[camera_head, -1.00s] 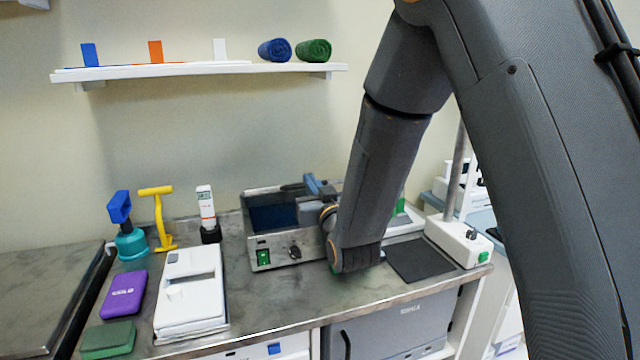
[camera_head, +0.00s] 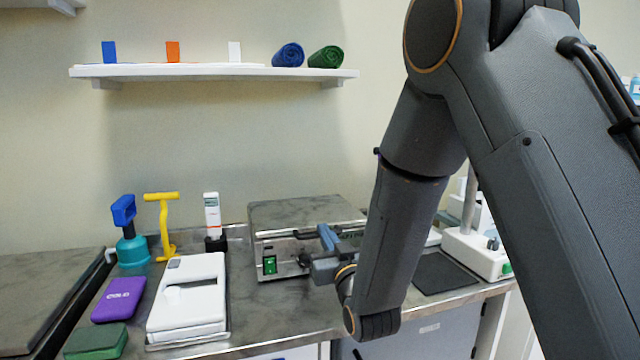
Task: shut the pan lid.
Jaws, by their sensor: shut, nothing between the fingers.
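The metal pan (camera_head: 283,262) stands on the counter against the wall, with a green switch and a dark knob on its front. Its flat grey lid (camera_head: 300,212) lies level over the top, covering the opening, with a dark handle bar along the front edge. Whether the lid rests fully on the rim is too small to tell. My gripper (camera_head: 325,236) is at the front right of the pan, close to the lid's front edge, shut and empty. My arm and wrist hide the pan's right end; whether the fingers touch the lid cannot be told.
A dark mat (camera_head: 446,272) and a white stand base (camera_head: 474,255) are at right.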

